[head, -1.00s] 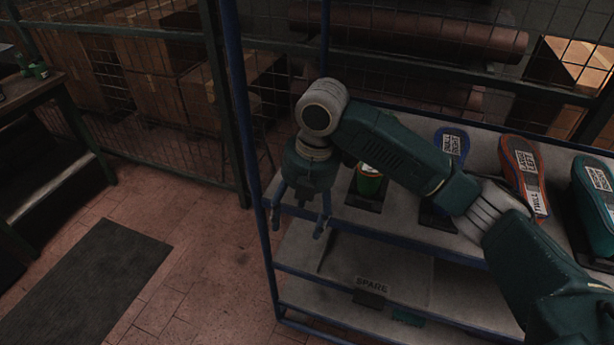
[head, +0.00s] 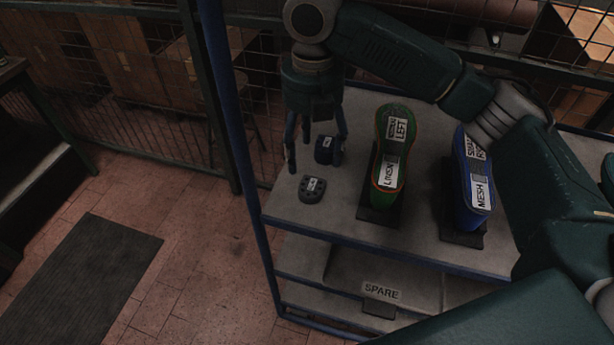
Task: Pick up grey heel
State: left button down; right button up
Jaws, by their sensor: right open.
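A small grey heel (head: 312,189) with a white label lies on the upper shelf near its left front corner. A darker, bluish heel (head: 325,149), also labelled, lies just behind it. My right gripper (head: 314,160) points down above this corner, with its fingers spread and empty. One finger overlaps the edge of the dark heel in the picture; I cannot tell whether they touch. The grey heel shows in front of the fingertips, clear of them. My left gripper is not in view.
On the same shelf (head: 415,225), to the right, stand a green shoe form (head: 391,150) marked LEFT and a blue one (head: 473,185) marked MESH. A blue rack post (head: 235,130) stands at the left. A lower shelf carries a SPARE label (head: 381,291). Wire fencing is behind.

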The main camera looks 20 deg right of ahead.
aim_at(312, 186)
jog(key=f, duration=0.1)
jog(key=s+f, duration=0.1)
jog(key=f, duration=0.1)
jog(key=shift+s, duration=0.15)
jog(key=shift+f+p, duration=0.3)
notch_tip(312, 186, down, 4)
jog(key=shift+a+f+p, duration=0.1)
jog(key=shift+f+p, duration=0.15)
jog(key=shift+p, duration=0.55)
jog(key=shift+f, duration=0.35)
jog(key=shift+c, duration=0.7)
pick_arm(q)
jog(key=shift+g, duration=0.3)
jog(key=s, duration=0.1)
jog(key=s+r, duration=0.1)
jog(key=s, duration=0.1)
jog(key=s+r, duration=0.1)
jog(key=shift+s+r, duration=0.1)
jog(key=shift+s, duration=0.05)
pick_arm(e)
jog(key=c, duration=1)
